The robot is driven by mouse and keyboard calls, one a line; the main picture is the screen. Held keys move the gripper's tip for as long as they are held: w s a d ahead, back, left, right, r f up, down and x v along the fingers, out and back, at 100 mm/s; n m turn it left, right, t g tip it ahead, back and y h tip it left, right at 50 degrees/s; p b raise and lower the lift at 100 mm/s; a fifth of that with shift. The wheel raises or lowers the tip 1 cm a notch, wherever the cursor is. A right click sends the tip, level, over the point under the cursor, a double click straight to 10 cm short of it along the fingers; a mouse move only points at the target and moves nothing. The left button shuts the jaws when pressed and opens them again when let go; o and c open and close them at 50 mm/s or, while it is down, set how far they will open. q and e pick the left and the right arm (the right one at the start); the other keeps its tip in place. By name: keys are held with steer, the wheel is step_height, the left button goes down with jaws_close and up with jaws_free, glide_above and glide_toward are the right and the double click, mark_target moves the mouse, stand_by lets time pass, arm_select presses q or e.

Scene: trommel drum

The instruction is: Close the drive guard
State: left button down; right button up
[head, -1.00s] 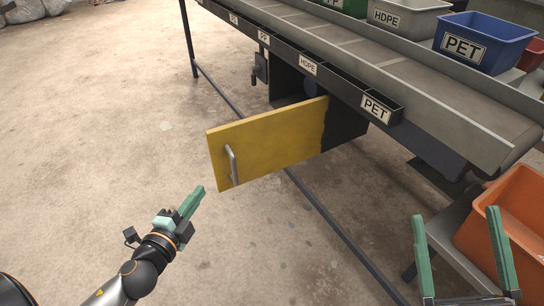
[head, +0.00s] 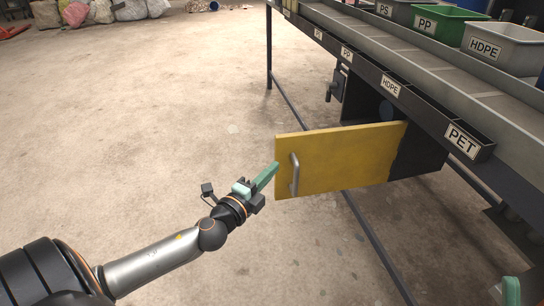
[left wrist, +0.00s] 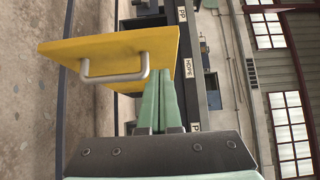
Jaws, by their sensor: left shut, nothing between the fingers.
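The drive guard is a yellow panel (head: 345,158) with a grey bar handle (head: 294,175) near its left edge. It stands swung out from the dark housing (head: 420,150) under the conveyor. My left gripper (head: 272,170) is shut and empty, its green fingers close to the guard's left edge beside the handle. In the left wrist view the shut fingers (left wrist: 158,90) point towards the guard (left wrist: 120,50), just beside the handle (left wrist: 115,78); I cannot tell whether they touch. Of my right gripper (head: 511,290) only a green fingertip shows at the bottom right.
The conveyor (head: 430,60) runs along the right, with a labelled rail (head: 390,88) and a green bin (head: 445,22) and grey bin (head: 505,45) above. A thin floor-level bar (head: 365,225) runs below the guard. The floor at left is clear.

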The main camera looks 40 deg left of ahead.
mark_target(280, 148)
arm_select(q)
steer(key=w, duration=0.1)
steer(key=w+a, duration=0.2)
steer(key=w, duration=0.1)
steer(key=shift+a+f+b, duration=0.1)
steer(key=shift+b, duration=0.3)
steer(key=shift+w+a, duration=0.4)
steer(key=shift+w, duration=0.05)
steer(key=shift+a, duration=0.1)
